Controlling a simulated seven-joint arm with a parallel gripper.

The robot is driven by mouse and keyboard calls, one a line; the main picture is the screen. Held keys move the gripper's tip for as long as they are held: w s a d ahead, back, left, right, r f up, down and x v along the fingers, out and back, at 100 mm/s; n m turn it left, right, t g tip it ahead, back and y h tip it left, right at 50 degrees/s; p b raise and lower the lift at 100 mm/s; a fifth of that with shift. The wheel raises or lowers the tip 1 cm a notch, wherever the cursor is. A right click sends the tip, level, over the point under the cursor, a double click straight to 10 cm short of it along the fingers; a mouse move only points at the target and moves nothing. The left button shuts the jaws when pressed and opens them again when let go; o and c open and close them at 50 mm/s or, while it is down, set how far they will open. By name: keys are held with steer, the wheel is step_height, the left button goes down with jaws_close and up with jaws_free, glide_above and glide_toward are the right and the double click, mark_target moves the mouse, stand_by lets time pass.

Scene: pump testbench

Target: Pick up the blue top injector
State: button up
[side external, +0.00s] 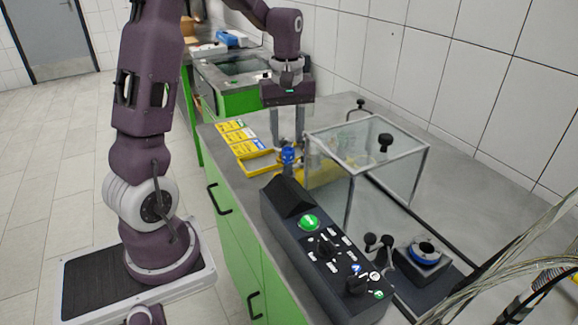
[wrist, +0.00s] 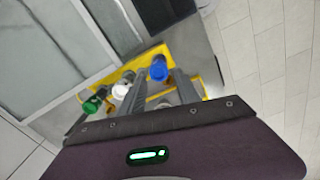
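The blue top injector (side external: 288,156) stands upright at the yellow holder, left of the clear box in the side external view. Its blue top (wrist: 158,70) also shows in the wrist view, near the far ends of my fingers. My gripper (side external: 287,140) points straight down above and just behind the injector, with its two grey fingers apart. It is open, and nothing is seen held in it. In the wrist view my gripper (wrist: 157,82) has the blue top near its right finger. The injector's lower body is mostly hidden.
A white top (wrist: 121,91) and a green top (wrist: 94,102) stand left of the blue one in the wrist view. A clear framed box (side external: 375,150) is close by on the right. A black control panel (side external: 318,245) lies in front. Yellow cards (side external: 237,137) lie on the left.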

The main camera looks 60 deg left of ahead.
mark_target(288, 154)
step_height(288, 154, down, 6)
steer(key=shift+w, duration=0.1)
jaws_close()
